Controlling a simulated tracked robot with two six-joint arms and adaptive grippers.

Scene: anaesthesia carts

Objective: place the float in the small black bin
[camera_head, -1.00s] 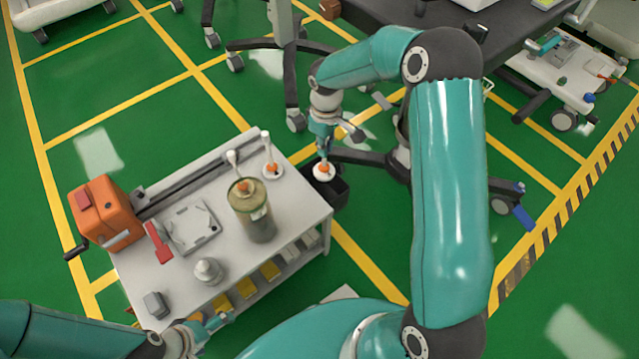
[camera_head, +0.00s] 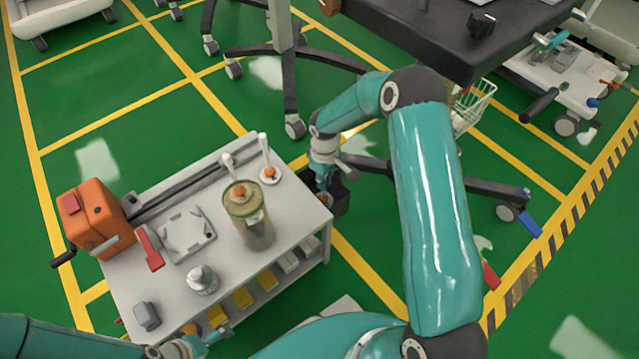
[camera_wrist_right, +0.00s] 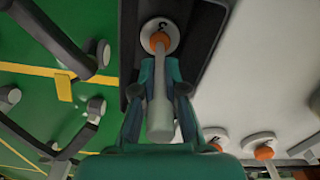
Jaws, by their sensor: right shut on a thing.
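The float has a white disc, an orange collar and a pale stem. In the right wrist view the float (camera_wrist_right: 160,112) has its stem between the fingers of my right gripper (camera_wrist_right: 160,88), which is shut on it. Its disc lies within the outline of the small black bin (camera_wrist_right: 128,45); whether it touches the bottom I cannot tell. In the head view my right gripper (camera_head: 322,186) is at the bin (camera_head: 341,196), beside the cart's right edge, and the float is mostly hidden. My left gripper (camera_head: 208,337) is low at the cart's front edge; its opening is unclear.
The white cart (camera_head: 300,205) carries a glass jar (camera_head: 255,228), an orange device (camera_head: 95,217), a grey knob-topped piece (camera_head: 203,280) and another float-like piece (camera_head: 269,174). A dark table (camera_head: 430,35) and wheeled stand legs are beyond the bin. Green floor is open at left.

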